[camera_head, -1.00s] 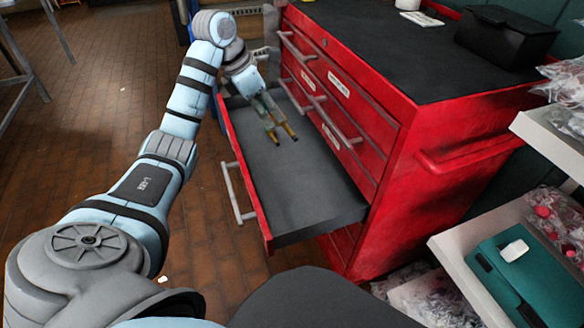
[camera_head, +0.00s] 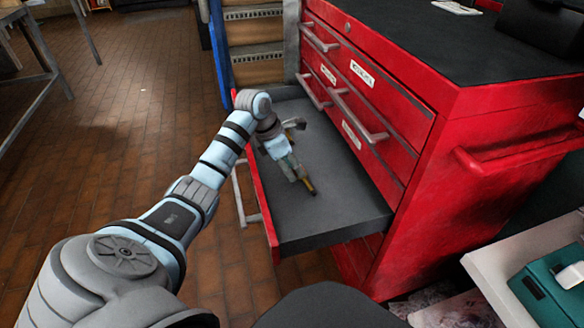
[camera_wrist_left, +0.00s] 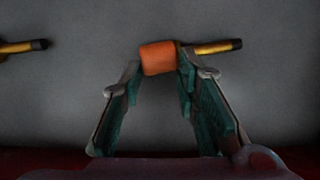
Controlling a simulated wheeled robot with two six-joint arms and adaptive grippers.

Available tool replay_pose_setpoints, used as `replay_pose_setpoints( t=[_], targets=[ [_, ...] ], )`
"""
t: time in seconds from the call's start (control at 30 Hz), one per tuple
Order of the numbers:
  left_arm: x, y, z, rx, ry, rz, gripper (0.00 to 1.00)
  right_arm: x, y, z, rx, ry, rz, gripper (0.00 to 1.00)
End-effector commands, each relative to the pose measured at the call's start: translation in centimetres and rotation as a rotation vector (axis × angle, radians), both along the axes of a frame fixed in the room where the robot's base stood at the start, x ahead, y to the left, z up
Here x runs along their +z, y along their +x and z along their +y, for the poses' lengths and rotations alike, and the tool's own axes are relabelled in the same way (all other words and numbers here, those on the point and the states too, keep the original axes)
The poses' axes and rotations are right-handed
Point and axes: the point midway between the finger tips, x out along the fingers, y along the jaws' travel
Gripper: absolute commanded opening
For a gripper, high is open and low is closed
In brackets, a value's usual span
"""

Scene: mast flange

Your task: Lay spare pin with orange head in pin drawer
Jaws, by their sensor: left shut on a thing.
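My left gripper (camera_head: 303,179) is inside the open pin drawer (camera_head: 342,207), low over its grey floor. In the left wrist view its fingers (camera_wrist_left: 160,68) are shut on the blocky orange head (camera_wrist_left: 158,58) of the spare pin. A yellow rod with a black tip (camera_wrist_left: 218,47) extends right from behind the head; whether it belongs to this pin is unclear. A similar yellow and black piece (camera_wrist_left: 22,46) is cut off at the left edge. I cannot tell whether the held pin touches the floor. My right gripper is not in view.
The red cabinet (camera_head: 440,160) stands right of the drawer, with shut drawers and bar handles (camera_head: 355,118) above it. The near part of the drawer is bare. A teal case (camera_head: 558,285) lies on a light shelf at lower right. Brick-tiled floor lies left.

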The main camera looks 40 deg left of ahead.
Motion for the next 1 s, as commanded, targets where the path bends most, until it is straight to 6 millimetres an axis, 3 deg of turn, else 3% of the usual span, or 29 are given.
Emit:
replay_pose_setpoints(
  t=[0.13,0.17,0.3,0.67,0.77,1.0],
  targets=[
    [-0.3,0.0,0.0,0.0,0.0,0.0,0.0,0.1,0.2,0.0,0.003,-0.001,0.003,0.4],
    [-0.4,0.0,0.0,0.001,0.0,0.0,0.3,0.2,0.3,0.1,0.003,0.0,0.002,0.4],
    [-0.3,0.0,0.0,0.001,0.0,0.0,0.5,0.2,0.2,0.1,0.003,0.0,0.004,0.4],
    [0.1,0.0,0.0,0.0,0.0,0.0,0.5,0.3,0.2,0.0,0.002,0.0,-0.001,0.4],
    [1.5,-0.4,0.3,0.002,0.001,-0.001,0.5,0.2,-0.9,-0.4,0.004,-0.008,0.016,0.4],
    [7.9,-2.5,1.8,0.002,0.004,-0.001,0.5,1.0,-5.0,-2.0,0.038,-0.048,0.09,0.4]
  ],
)
